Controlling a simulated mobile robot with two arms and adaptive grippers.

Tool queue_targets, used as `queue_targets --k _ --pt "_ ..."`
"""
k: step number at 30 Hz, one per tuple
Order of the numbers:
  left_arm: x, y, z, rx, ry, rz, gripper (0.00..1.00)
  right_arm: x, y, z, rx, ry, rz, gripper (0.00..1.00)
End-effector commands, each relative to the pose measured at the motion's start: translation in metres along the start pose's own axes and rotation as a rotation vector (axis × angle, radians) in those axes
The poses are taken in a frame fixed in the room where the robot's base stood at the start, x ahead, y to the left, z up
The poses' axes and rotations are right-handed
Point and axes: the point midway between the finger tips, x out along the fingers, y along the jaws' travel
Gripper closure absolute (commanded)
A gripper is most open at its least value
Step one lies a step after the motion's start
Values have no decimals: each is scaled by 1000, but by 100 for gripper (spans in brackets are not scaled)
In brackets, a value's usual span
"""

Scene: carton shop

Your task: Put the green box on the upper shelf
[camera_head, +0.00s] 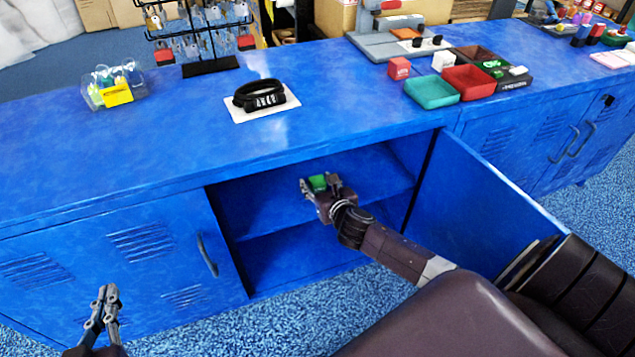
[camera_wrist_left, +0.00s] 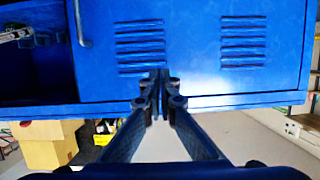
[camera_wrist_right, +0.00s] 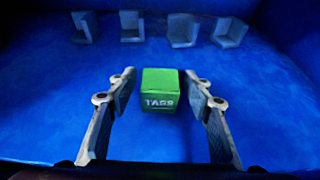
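The green box (camera_head: 318,183) is inside the open blue cabinet, at the upper shelf (camera_head: 265,208). In the right wrist view the box (camera_wrist_right: 160,88) is upright, its white lettering facing me. My right gripper (camera_head: 320,184) reaches into the cabinet. Its fingers (camera_wrist_right: 157,76) are spread on both sides of the box, with a gap showing at the left. The box seems to rest on the shelf, but its underside is hidden. My left gripper (camera_head: 108,292) is outside, in front of the closed left door. Its fingertips (camera_wrist_left: 160,74) meet with nothing between them.
The open cabinet door (camera_head: 475,205) stands to the right of my right arm. Several small grey pieces (camera_wrist_right: 183,30) stand at the back of the shelf. The lower compartment (camera_head: 290,262) looks empty. A padlock rack (camera_head: 205,40), trays (camera_head: 467,82) and a black strap (camera_head: 260,96) sit on the top.

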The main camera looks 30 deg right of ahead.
Motion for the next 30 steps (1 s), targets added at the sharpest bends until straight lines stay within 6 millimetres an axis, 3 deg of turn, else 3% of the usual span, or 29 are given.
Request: queue_targets --k 11,20,30 --pt "-1 0 4 -1 -25 0 100 -4 0 2 1 0 1 53" --pt "-20 -7 61 -1 -283 -16 100 -34 0 3 -1 1 1 53" --pt "-66 -16 126 -6 -610 -35 100 -78 0 2 -1 2 1 53"
